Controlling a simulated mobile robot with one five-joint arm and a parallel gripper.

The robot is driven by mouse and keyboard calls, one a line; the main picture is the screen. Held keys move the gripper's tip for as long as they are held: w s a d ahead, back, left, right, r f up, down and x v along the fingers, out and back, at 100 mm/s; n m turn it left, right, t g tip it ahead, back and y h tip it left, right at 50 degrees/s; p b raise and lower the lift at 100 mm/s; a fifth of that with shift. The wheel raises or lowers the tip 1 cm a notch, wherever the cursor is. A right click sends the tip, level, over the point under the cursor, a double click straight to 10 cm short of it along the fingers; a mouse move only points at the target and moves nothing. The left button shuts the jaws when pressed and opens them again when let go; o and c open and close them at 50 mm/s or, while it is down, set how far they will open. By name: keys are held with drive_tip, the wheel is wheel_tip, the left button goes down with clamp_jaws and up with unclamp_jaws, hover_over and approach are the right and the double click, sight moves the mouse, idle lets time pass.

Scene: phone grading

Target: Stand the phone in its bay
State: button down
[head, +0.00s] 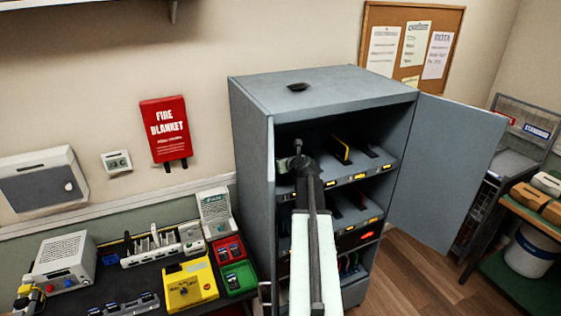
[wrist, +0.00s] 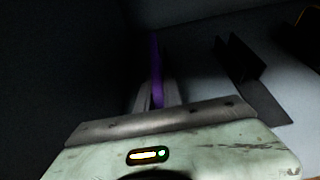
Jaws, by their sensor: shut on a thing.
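The phone (wrist: 155,62), a thin purple slab seen edge-on, stands upright between the fingers of my gripper (wrist: 156,97) in the wrist view. My gripper is shut on its near part. Phone and fingers are inside the dark upper compartment of the grey cabinet (head: 250,150). In the head view my gripper (head: 299,163) is at the left of the top shelf, and my arm hides the phone. A dark upright bay divider (wrist: 240,62) is right of the phone, apart from it. The phone's lower edge and its contact with the shelf are too dark to tell.
The cabinet's left wall is close to my gripper. The cabinet door (head: 445,165) is open to the right. A bench with a yellow box (head: 190,284) and trays is at the left.

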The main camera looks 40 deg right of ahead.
drive_tip(key=shift+f, duration=0.25)
drive_tip(key=c, duration=1.4)
unclamp_jaws()
drive_tip(key=p+v, duration=0.2)
drive_tip(key=v, duration=0.5)
drive_tip(key=shift+r, duration=0.15)
drive_tip(key=shift+s+a+p, duration=0.15)
drive_tip(key=shift+s+p, duration=0.25)
drive_tip(key=shift+s, duration=0.1)
